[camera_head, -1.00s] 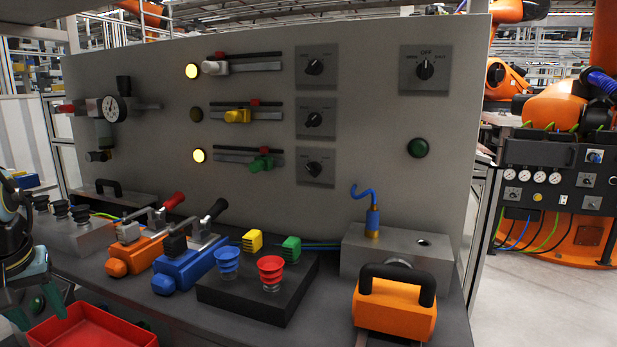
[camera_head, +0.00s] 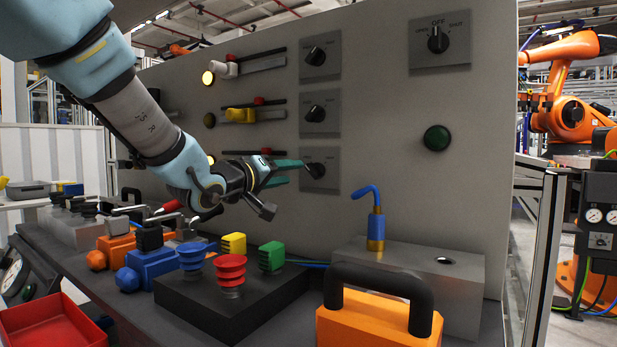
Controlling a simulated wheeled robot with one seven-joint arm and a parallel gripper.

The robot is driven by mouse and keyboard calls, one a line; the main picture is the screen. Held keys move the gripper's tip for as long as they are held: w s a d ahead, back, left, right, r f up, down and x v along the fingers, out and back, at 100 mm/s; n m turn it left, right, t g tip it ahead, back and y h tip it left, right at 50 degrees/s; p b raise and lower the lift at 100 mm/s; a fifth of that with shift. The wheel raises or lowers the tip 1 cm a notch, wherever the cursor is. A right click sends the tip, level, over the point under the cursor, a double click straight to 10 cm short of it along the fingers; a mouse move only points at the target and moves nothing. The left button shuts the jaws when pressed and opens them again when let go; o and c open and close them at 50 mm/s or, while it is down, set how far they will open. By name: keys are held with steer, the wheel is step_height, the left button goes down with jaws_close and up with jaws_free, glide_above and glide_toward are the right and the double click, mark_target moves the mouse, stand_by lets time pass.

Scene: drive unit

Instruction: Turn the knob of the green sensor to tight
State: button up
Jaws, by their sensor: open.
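The third, lowest selector plate (camera_head: 330,183) is on the upright grey panel, in the row of the green sensor. Its black knob (camera_head: 315,169) is partly visible beside my fingertips. The knob's exact pointing and the plate's labels are too small to read. My gripper (camera_head: 297,172) reaches in from the left with its teal fingers apart, the upper fingertip close to the knob. I cannot tell whether it touches. The green sensor's slider is hidden behind my gripper; only its red marker (camera_head: 265,151) and part of its rail show above.
Two similar knob plates (camera_head: 320,55) (camera_head: 320,113) sit above, and an OFF selector (camera_head: 439,42) at upper right. Below stand red (camera_head: 230,268) and blue (camera_head: 191,255) cups, yellow and green blocks, a blue hooked part (camera_head: 376,225) and an orange handled block (camera_head: 375,322).

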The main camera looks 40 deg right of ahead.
mark_target(309, 171)
steer(key=x, duration=0.8)
steer(key=shift+w+d, duration=0.15)
steer(key=shift+d, duration=0.2)
steer(key=shift+c, duration=0.2)
jaws_close()
steer(key=shift+f, duration=0.1)
